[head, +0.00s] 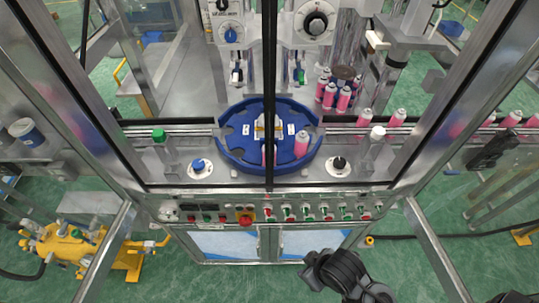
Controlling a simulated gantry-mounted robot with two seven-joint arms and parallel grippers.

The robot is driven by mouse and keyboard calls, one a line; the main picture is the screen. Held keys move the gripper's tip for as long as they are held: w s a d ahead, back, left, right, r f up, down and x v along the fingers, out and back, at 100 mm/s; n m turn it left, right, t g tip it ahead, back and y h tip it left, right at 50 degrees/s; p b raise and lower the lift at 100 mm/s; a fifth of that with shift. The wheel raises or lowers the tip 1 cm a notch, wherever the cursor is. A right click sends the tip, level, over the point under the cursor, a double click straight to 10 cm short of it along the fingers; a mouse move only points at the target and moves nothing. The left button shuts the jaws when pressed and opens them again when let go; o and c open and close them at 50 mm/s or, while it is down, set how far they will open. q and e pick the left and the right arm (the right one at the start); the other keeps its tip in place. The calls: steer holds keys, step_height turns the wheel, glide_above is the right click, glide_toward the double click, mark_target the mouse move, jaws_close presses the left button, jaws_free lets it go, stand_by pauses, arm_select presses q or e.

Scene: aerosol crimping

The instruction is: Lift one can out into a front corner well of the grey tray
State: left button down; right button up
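Pink cans with pale tops show in the head view. One can (301,146) stands upright in the right part of the blue round turntable (228,140). Another can (268,155) is at the turntable's front, partly hidden by the dark door frame. A can (364,119) and another can (396,119) stand on the conveyor to the right. I cannot make out a grey tray. A black arm part of mine (345,277), seemingly the right, is at the bottom, well in front of the machine. Its fingers cannot be made out. My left gripper is not in view.
A cluster of pink cans (330,94) stands behind the conveyor. Clear doors and metal frames surround the machine. A control panel (245,214) with buttons runs along its front. A yellow pump unit (72,246) stands at left. Green floor is open in front.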

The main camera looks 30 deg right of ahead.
stand_by(0.3)
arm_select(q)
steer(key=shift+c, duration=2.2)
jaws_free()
